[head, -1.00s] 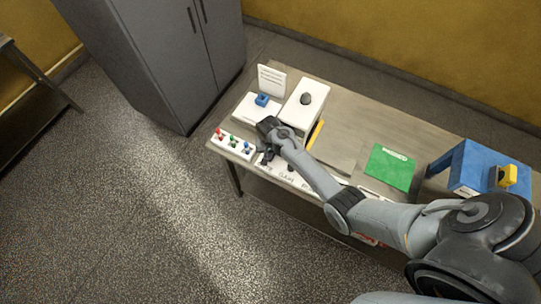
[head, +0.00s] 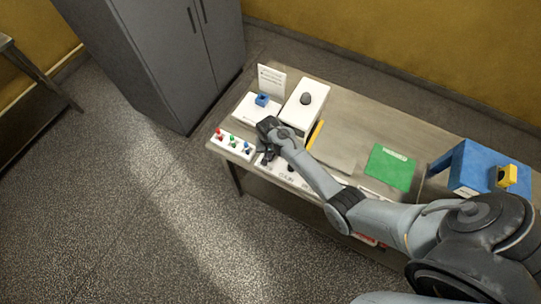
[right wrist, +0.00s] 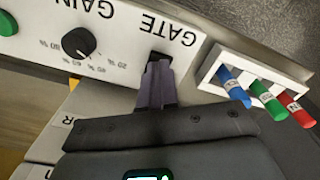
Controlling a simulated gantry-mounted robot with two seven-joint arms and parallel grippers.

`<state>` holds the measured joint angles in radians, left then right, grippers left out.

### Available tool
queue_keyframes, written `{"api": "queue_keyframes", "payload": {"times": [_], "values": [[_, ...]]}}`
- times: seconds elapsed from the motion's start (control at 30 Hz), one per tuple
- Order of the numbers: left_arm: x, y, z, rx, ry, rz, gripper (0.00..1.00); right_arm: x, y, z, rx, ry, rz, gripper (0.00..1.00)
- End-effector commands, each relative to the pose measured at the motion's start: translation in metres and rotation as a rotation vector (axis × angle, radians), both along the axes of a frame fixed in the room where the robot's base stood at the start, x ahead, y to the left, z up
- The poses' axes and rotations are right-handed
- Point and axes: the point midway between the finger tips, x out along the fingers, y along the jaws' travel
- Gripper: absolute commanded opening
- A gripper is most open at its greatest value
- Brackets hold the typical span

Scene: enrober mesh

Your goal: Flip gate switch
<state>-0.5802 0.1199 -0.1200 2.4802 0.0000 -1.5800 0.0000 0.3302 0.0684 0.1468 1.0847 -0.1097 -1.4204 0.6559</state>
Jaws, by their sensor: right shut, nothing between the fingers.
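The white control panel (right wrist: 118,40) carries the printed words GATE and GAIN in the right wrist view. Next to the word GATE is a small dark slot or switch (right wrist: 160,58); its lever position is hidden behind my fingertips. My right gripper (right wrist: 156,80) is shut and empty, its fingertips at this dark spot; I cannot tell whether they touch it. In the head view the right gripper (head: 265,157) points down over the left end of the panel (head: 297,179). My left gripper is not in view.
A black GAIN knob (right wrist: 78,42) and a green button (right wrist: 7,23) lie along the panel. A white rack (head: 231,146) with red, green and blue pegs stands close beside the gripper. A white box with a dark knob (head: 306,98), a green sheet (head: 390,168) and a blue stand (head: 470,168) are on the table.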

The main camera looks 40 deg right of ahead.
Motion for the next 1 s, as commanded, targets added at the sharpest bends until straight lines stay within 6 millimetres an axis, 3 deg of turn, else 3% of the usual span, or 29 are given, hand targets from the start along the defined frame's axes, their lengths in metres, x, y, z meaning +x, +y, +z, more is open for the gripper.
{"api": "queue_keyframes", "payload": {"times": [1.0], "values": [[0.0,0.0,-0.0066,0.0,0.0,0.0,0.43,0.0001,0.0,-0.0098,0.0,0.0,0.0,0.0]]}}
